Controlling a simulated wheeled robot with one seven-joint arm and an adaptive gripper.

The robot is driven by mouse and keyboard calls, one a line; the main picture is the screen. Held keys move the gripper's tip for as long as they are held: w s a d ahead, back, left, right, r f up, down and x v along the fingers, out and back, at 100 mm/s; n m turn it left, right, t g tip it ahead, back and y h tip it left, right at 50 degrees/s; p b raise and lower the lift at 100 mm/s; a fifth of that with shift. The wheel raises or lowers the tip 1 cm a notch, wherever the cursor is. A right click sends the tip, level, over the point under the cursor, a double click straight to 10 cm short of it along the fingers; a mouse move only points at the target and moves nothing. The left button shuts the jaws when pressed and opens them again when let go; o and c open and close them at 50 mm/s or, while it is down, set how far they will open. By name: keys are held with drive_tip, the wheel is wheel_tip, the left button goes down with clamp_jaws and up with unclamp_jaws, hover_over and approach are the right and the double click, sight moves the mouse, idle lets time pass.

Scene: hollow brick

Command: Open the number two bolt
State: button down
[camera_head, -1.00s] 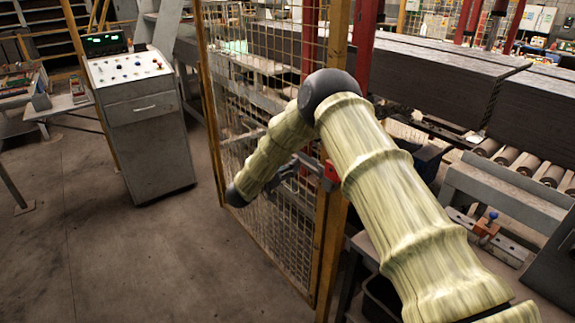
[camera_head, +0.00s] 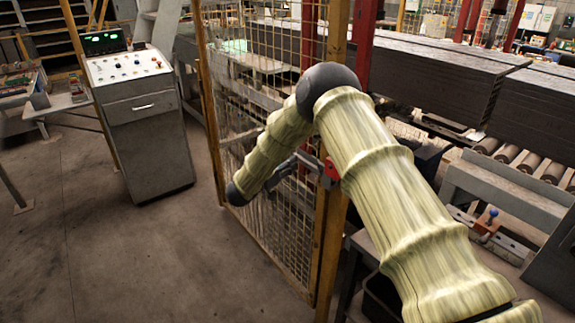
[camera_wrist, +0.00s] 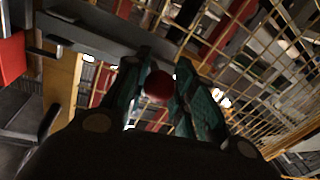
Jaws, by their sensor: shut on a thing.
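The bolt is a grey bar (camera_wrist: 105,32) with a round red knob (camera_wrist: 158,85), seen close in the wrist view beside the yellow mesh gate. My gripper (camera_wrist: 160,95) has its two dark green fingers on either side of the knob, shut on it. In the head view, my gripper (camera_head: 290,172) is small and partly hidden by my arm, at the gate's post; a red part (camera_head: 330,170) shows at the post. No number is readable on the bolt.
The yellow-framed mesh gate (camera_head: 283,235) stands in front of roller machinery with stacked dark slabs (camera_head: 440,85). A grey control console (camera_head: 145,130) stands at left. The concrete floor (camera_head: 120,250) between them is clear.

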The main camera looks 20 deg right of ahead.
drive_tip(key=c, duration=1.1)
unclamp_jaws()
drive_tip(key=shift+c, duration=0.2)
drive_tip(key=v, duration=1.2)
drive_tip(key=shift+f, duration=0.15)
